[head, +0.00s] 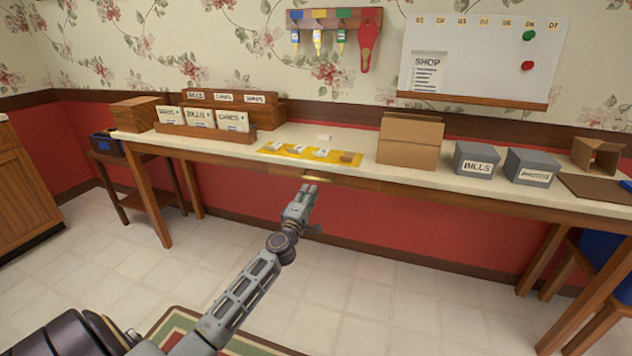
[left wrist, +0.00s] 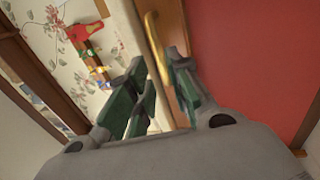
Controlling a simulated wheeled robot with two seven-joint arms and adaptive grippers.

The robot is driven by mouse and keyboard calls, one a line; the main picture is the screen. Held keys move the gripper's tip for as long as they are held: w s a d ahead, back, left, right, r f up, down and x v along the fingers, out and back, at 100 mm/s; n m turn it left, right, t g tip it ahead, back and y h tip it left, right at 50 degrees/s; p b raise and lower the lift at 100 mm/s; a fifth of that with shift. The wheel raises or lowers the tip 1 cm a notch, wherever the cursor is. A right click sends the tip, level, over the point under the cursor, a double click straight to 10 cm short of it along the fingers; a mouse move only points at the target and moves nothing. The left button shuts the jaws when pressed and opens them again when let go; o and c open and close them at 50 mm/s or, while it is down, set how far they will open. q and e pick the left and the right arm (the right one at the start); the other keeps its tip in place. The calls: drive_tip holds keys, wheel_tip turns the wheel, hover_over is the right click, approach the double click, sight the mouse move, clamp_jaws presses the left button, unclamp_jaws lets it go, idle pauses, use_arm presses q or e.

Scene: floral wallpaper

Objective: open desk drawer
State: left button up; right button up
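The desk (head: 290,135) has a pale top and brown wood legs and stands along the red wall. A brass-coloured drawer handle (head: 345,179) shows under its front edge near the middle. My left gripper (head: 309,188) is just in front of this edge, close to the handle. In the left wrist view the handle (left wrist: 152,32) runs lengthwise on the brown drawer front, beyond and partly behind one finger. My left gripper's fingers (left wrist: 160,80) are apart there, with nothing clearly held. Whether they touch the handle cannot be told. My right gripper is not in view.
On the desk are a file holder (head: 205,130), a yellow mat (head: 300,150) with small items, a cardboard box (head: 410,142) and grey boxes (head: 478,160). A small side table (head: 125,175) stands left. The tiled floor in front is clear, with a rug (head: 180,322) near me.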

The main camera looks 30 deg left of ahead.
sight(316, 179)
use_arm(q)
drive_tip(key=shift+b+x, duration=1.05)
drive_tip(key=shift+x, duration=3)
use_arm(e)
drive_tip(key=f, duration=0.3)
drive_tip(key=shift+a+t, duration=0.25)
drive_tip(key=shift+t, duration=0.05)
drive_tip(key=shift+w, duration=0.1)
use_arm(q)
clamp_jaws()
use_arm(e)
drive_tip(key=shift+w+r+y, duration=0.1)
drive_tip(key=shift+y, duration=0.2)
